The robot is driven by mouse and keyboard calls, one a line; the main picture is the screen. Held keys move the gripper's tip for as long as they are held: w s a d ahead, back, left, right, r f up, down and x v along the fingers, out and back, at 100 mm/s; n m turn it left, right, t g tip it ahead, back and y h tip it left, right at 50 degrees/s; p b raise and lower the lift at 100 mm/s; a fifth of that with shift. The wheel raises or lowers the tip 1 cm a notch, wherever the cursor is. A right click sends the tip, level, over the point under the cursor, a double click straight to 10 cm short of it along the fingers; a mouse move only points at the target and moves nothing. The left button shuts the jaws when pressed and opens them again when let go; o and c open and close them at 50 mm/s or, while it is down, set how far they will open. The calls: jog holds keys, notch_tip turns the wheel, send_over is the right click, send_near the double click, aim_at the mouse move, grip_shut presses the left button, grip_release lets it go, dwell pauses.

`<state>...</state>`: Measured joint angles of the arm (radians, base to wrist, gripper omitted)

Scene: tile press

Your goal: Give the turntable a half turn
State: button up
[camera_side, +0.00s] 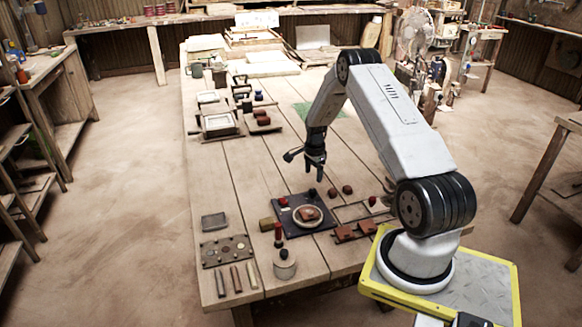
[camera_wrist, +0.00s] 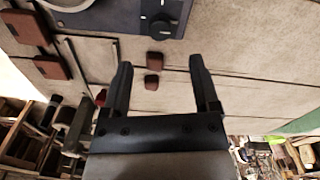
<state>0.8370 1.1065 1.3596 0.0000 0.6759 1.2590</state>
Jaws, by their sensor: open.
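The turntable is a pale round disc (camera_side: 323,223) on a dark blue base plate (camera_side: 285,220), with a reddish-brown clay piece (camera_side: 308,213) on the disc. A red button (camera_side: 283,201) and a black knob (camera_side: 311,193) sit on the plate's far side. In the wrist view the knob (camera_wrist: 162,28) shows at the top, and only the disc's edge (camera_wrist: 68,5) is in the frame. My gripper (camera_side: 315,174) hangs above the table beyond the plate, apart from it. In the wrist view its fingers (camera_wrist: 160,66) are spread with nothing between them touching.
Two small clay lumps (camera_side: 340,190) lie right of the plate. Reddish-brown tiles (camera_side: 354,232) and a metal frame (camera_side: 362,211) lie nearer my base. The table's middle is mostly clear.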

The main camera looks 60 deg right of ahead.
aim_at(313, 190)
jog(key=shift+f, duration=3.55)
grip_shut()
